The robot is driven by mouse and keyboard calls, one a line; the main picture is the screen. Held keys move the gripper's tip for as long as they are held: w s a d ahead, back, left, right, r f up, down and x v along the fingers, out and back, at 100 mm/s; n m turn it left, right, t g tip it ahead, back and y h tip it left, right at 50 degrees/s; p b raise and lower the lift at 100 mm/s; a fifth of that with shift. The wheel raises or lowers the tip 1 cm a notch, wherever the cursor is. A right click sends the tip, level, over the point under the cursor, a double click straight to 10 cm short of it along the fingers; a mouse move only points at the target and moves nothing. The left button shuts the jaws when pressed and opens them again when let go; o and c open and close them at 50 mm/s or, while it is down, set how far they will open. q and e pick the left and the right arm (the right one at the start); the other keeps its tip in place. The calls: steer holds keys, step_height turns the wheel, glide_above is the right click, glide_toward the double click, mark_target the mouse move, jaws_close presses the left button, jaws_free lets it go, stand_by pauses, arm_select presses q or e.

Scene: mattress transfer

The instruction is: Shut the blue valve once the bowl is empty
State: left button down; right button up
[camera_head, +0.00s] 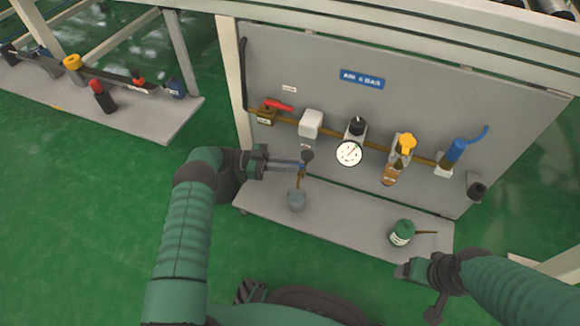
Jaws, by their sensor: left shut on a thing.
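My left gripper (300,165) reaches in from the left, below the white filter block (310,123). It is shut on a small blue valve (302,168), mostly hidden by the fingers. A dark round part (307,155), perhaps the filter's bowl, sits just above; I cannot see whether it is empty. A thin brown tube runs down from the valve to a grey cup (297,200) on the shelf. My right gripper (402,271) is at the lower right, by the shelf's front edge; its jaw opening is unclear.
The grey panel carries a red-handled valve (278,105), a pressure gauge (349,153), a yellow-topped unit (405,144) and a blue fitting with a hose (455,150). A green oil can (402,233) stands on the shelf (345,221). Another bench is at left.

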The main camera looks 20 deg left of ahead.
stand_by(0.4)
arm_select(q)
steer(key=c, duration=1.4)
jaws_free()
steer(key=shift+c, duration=0.2)
steer(key=shift+r, duration=0.1)
step_height(320, 180, up, 5)
steer(key=p, duration=0.5)
steer(key=s+d+p, duration=0.2)
steer(key=s+p, duration=0.3)
steer(key=s, duration=0.2)
steer(key=s+d+p, duration=0.3)
steer(key=s+p, duration=0.2)
steer(key=s, duration=0.3)
steer(key=shift+f+p, duration=0.2)
steer(key=shift+p, duration=0.2)
